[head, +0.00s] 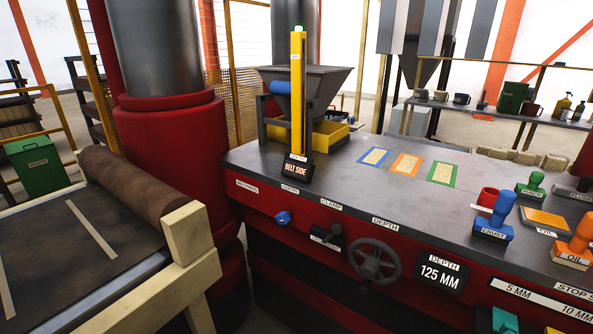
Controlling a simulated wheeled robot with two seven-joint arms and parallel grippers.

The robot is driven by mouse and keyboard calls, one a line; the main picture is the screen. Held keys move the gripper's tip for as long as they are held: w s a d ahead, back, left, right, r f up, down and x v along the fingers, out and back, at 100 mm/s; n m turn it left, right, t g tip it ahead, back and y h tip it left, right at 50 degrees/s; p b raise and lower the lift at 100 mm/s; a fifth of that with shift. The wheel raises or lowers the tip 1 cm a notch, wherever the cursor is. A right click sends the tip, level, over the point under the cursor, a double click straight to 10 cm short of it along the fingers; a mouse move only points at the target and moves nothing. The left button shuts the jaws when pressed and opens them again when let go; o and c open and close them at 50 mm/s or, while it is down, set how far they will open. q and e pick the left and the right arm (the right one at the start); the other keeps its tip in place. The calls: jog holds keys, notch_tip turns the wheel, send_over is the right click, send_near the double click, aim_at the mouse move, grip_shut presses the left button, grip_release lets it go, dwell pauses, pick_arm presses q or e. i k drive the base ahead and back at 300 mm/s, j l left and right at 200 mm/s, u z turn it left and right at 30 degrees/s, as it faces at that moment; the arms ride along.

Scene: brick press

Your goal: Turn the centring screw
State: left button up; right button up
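A small blue knob (283,218) sticks out of the red front face of the press bench, below a small white label (290,191) too small to read surely. It appears to be the centring screw. To its right a black clamp handle (328,238) sits under the "CLAMP" label, and a dark handwheel (375,261) sits under the "DEPTH" label. Nothing touches the blue knob. Neither of my grippers is in view.
A yellow post (298,95) with a "BELT SIDE" sign stands on the bench top (350,186). The belt roller (135,183) and its wooden frame (190,232) lie left of the bench. Stamps, including a blue one (497,217), stand at right. The space before the knob is clear.

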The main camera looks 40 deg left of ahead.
aim_at(283, 217)
jog(key=u, duration=1.25)
